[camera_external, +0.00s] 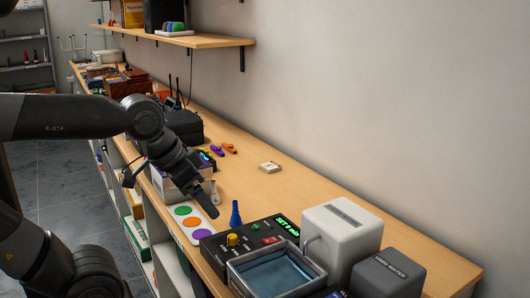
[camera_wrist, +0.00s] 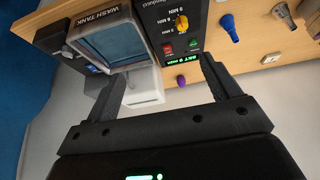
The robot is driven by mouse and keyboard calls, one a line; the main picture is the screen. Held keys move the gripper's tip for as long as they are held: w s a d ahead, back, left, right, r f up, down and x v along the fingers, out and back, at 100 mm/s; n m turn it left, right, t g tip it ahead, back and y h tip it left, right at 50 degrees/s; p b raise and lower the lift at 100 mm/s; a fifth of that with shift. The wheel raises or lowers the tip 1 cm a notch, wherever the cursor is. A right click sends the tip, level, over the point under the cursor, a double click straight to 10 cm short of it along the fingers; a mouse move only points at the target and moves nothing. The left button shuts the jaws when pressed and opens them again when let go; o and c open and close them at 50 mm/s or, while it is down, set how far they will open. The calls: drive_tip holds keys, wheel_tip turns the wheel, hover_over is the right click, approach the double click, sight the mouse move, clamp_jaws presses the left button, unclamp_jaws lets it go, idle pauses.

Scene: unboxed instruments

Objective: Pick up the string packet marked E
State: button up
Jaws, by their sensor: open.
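A small cream-white packet (camera_external: 270,167) lies flat on the bench near the wall in the external view. It has a small dark mark that I cannot read, so I cannot confirm an E. A small pale item in the wrist view (camera_wrist: 271,58) may be the same packet. My gripper (camera_external: 213,192) is above the bench's front side, left of and nearer than the packet, and apart from it. In the wrist view my gripper (camera_wrist: 160,78) has its two fingers spread, with nothing held between them.
A black control box (camera_external: 255,238) with a green display, a wash tank (camera_external: 240,284), a white box (camera_external: 340,236) and a grey box (camera_external: 388,274) crowd the near end. Bench around the packet is clear.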

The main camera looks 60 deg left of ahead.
drive_tip(key=w+a+r, duration=0.2)
drive_tip(key=w+r, duration=0.1)
drive_tip(key=w, duration=0.3)
drive_tip(key=w+a+r, duration=0.2)
drive_tip(key=w+a, duration=0.1)
drive_tip(key=w, duration=0.3)
drive_tip(key=g, duration=0.1)
hover_over(266, 167)
drive_tip(key=s, duration=0.3)
drive_tip(key=shift+n, duration=0.4)
drive_tip(key=f, duration=1.9)
drive_tip(key=shift+w+d+f, duration=0.15)
drive_tip(key=shift+d+f, duration=0.1)
drive_tip(key=shift+a+x, duration=0.2)
drive_tip(key=shift+x, duration=1.1)
drive_tip(key=shift+a+x, duration=0.2)
drive_tip(key=shift+x, duration=1.1)
drive_tip(key=shift+w, duration=0.1)
drive_tip(key=shift+c, duration=0.3)
drive_tip(key=c, duration=1)
